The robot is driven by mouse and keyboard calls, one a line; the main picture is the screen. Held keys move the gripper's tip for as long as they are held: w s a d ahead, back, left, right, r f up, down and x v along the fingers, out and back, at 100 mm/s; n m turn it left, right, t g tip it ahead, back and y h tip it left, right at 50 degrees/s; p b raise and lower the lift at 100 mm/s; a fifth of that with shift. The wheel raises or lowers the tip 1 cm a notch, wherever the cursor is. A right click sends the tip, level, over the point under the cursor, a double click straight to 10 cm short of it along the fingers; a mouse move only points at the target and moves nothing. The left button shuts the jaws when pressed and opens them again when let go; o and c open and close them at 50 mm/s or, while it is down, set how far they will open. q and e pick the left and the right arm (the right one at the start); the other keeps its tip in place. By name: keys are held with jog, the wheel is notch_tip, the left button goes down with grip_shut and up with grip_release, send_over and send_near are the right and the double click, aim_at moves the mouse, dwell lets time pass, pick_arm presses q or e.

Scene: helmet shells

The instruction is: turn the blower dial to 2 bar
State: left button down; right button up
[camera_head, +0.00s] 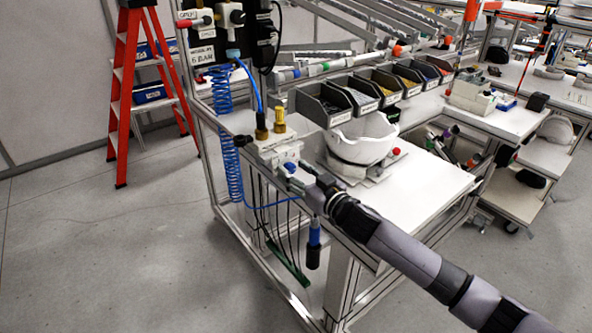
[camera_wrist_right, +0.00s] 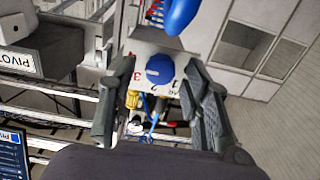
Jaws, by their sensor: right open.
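The blower dial (camera_wrist_right: 160,69) is a round blue knob on a white plate (camera_wrist_right: 143,66) with the numbers 3, 2 and 1 around its lower side in the right wrist view. The 3 is red; I cannot tell where the dial points. My right gripper (camera_wrist_right: 157,76) is open, with one finger on each side of the dial; I cannot tell whether they touch it. In the head view my right gripper (camera_head: 300,177) is at the white regulator block (camera_head: 279,152) on the bench corner, partly hiding it. My left gripper is not in view.
Brass fittings (camera_head: 279,121) and a coiled blue hose (camera_head: 221,90) stand close by. A blue-and-black tool (camera_head: 314,243) hangs below the bench edge. A white helmet shell (camera_head: 362,138) sits behind, before several parts bins (camera_head: 323,101). A blue object (camera_wrist_right: 181,14) is above the dial in the wrist view.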

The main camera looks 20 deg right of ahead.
jog(key=shift+c, duration=0.5)
grip_shut()
